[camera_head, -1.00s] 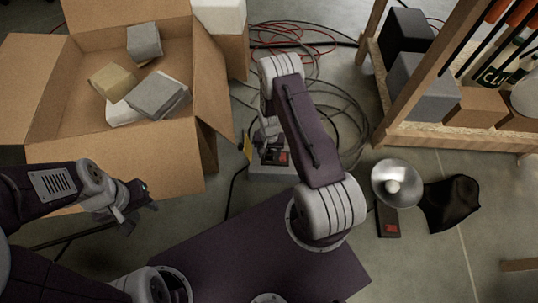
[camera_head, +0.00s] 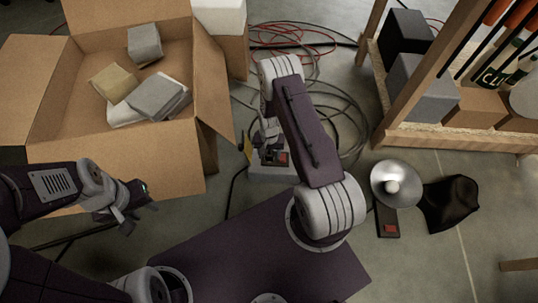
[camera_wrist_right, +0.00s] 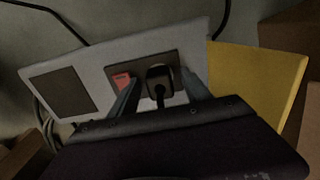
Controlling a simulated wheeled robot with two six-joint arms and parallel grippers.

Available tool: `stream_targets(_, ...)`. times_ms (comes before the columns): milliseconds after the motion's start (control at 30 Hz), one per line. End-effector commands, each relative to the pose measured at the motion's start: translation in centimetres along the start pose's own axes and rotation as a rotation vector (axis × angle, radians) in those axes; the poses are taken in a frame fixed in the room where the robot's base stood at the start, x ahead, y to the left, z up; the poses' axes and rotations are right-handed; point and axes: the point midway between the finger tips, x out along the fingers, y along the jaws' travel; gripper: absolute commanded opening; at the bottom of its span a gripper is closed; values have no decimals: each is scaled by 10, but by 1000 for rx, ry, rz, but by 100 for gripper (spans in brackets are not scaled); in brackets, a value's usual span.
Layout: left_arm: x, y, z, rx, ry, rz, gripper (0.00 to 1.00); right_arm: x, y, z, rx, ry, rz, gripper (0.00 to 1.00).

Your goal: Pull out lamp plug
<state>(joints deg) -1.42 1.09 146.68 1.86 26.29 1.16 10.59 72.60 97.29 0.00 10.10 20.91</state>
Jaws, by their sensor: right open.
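The black lamp plug (camera_wrist_right: 159,78) sits in the socket of a grey outlet box (camera_wrist_right: 105,68) in the right wrist view, with its cord running down toward me. The box also shows in the head view (camera_head: 272,176), partly under my right arm. My right gripper (camera_wrist_right: 160,90) is open, with one finger on each side of the plug; I cannot tell whether they touch it. A red switch (camera_wrist_right: 121,80) is left of the plug. The lamp (camera_head: 396,185) with a metal shade stands on the floor at right. My left gripper (camera_head: 132,203) is empty and apart from everything, its fingers small and unclear.
A large open cardboard box (camera_head: 120,150) with several blocks is at left. Coiled cables (camera_head: 335,105) lie behind the outlet box. A wooden shelf (camera_head: 455,135) stands at right, with a black cloth-like object (camera_head: 450,203) beside the lamp. A yellow panel (camera_wrist_right: 255,85) is beside the outlet box.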

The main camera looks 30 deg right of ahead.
Motion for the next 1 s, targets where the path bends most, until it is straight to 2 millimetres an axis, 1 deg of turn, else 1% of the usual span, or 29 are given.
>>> stream_targets(167,-1,0,0,0,0,0,36,0,0,0,0,0,0,56)
stream_targets(200,-1,0,0,0,0,0,36,0,0,0,0,0,0,54)
stream_targets(267,-1,0,0,0,0,0,36,0,0,0,0,0,0,37)
stream_targets(300,-1,0,0,0,0,0,36,0,0,0,0,0,0,26)
stream_targets(400,-1,0,0,0,0,0,36,0,0,0,0,0,0,0)
stream_targets(667,-2,0,0,0,0,0,36,-2,0,0,0,0,0,0)
stream_targets(1000,-15,0,-2,0,0,0,36,-16,0,0,0,0,0,0)
